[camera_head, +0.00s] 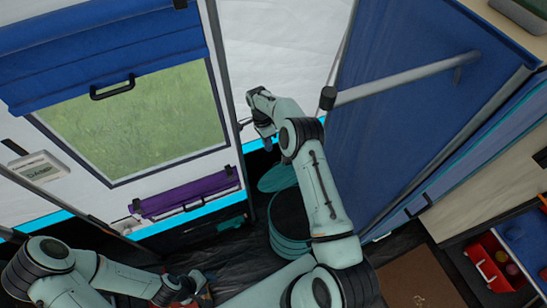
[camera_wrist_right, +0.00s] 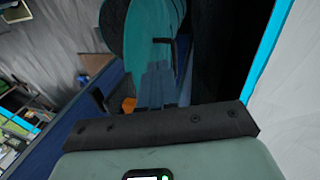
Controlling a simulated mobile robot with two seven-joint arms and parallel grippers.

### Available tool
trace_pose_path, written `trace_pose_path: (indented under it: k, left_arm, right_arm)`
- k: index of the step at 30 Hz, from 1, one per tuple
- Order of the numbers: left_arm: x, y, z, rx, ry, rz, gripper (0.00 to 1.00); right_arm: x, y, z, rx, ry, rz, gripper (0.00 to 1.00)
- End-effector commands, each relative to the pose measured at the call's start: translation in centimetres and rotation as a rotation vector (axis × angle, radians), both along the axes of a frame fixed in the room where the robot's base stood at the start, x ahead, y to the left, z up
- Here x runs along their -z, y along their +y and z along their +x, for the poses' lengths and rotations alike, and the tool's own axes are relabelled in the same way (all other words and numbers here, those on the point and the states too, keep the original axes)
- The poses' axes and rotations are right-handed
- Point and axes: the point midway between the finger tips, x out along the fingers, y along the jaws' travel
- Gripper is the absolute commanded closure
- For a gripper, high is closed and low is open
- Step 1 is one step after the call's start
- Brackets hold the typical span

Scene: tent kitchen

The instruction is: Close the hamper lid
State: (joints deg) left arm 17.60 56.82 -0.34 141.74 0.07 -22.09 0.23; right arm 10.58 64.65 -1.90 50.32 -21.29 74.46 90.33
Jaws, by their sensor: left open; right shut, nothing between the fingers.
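The hamper (camera_head: 287,244) is a round teal bin with a dark open top, standing on the floor near the middle of the head view. Its teal lid (camera_head: 277,178) is raised at the hamper's far side. In the right wrist view the teal lid (camera_wrist_right: 138,22) shows as a large curved surface ahead of the fingers. My right gripper (camera_head: 268,143) is shut and empty, just beyond and above the lid in the head view. Its fingers (camera_wrist_right: 160,80) point toward the teal surface; contact cannot be told. My left gripper (camera_head: 197,286) is open at the lower left, away from the hamper.
A blue partition (camera_head: 400,120) with a grey pole (camera_head: 400,80) stands right of my right arm. A white tent wall with a window (camera_head: 140,120) and a rolled purple cloth (camera_head: 185,195) is at left. A red box (camera_head: 487,262) lies at right.

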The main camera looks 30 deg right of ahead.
Motion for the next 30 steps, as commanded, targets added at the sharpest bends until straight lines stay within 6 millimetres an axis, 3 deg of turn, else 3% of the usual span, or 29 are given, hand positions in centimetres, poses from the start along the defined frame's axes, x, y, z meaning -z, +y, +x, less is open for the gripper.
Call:
trace_pose_path:
  k: [4,8,13,30]
  left_arm:
    - [0.1,0.0,0.0,0.000,0.000,0.000,0.57]
    - [1.4,0.0,-1.7,0.000,0.018,0.000,0.57]
    - [1.8,0.0,-2.2,0.000,0.026,0.000,0.57]
    - [2.1,0.0,-2.4,0.000,0.027,0.001,0.57]
  right_arm:
    - [3.2,0.0,-1.0,-0.001,0.004,0.001,1.00]
    - [3.6,-0.1,-3.0,0.000,0.004,0.001,1.00]
    - [3.8,-0.1,-4.3,0.001,0.002,0.000,1.00]
    - [3.8,-0.1,-4.7,0.000,-0.004,-0.001,1.00]
